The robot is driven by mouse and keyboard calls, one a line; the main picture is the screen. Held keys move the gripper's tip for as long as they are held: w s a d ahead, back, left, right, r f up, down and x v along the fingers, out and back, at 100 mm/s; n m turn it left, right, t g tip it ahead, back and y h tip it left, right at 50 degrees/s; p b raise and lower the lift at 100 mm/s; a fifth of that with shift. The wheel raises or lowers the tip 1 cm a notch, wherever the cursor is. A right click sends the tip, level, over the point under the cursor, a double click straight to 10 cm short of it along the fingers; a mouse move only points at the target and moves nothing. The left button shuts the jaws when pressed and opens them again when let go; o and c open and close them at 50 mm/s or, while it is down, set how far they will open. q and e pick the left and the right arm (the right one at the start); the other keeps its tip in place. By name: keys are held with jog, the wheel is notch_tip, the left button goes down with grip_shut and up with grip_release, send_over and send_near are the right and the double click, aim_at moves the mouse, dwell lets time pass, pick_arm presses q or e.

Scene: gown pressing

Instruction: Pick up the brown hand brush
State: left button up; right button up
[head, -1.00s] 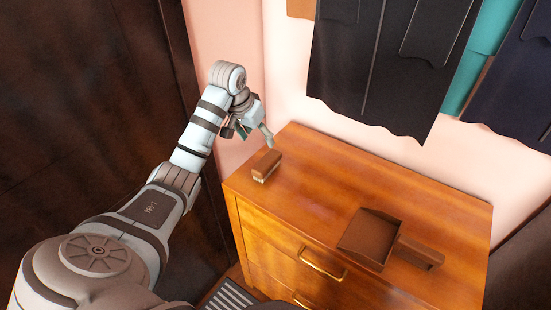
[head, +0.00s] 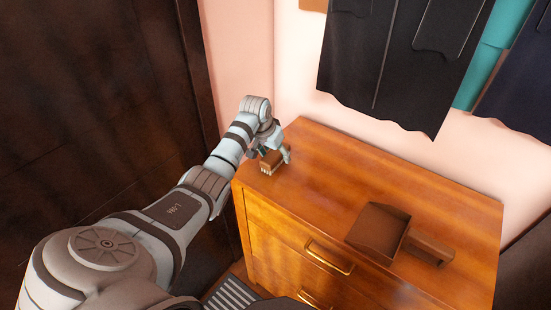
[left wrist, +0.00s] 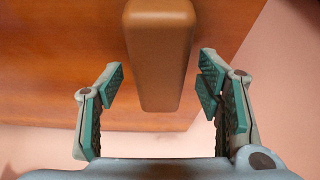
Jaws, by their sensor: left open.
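The brown hand brush (head: 272,162) lies on the wooden dresser top near its left back corner, with pale bristles showing at its front end. In the left wrist view its smooth brown back (left wrist: 160,50) points down between the fingers. My left gripper (head: 272,155) is at the brush, and its fingers show open in the left wrist view (left wrist: 160,90), one on each side of the brush's near end. Gaps show between the green pads and the brush. My right gripper is not in view.
A brown dustpan-like tray (head: 379,231) with a block-shaped handle (head: 430,248) lies on the right part of the dresser (head: 330,190). Dark garments (head: 395,60) hang on the wall behind. The dresser top between brush and tray is clear.

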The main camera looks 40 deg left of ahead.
pick_arm(q)
jog(key=shift+f+p, duration=0.25)
jog(key=shift+p, duration=0.05)
dwell(0.4)
jog(key=c, duration=1.3)
jog(key=shift+r+b, duration=0.3)
jog(key=shift+b, duration=0.1)
notch_tip(320, 180, up, 20)
jog(key=p, duration=0.2)
jog(key=shift+p, duration=0.35)
jog(key=o, duration=0.6)
jog(key=c, duration=0.6)
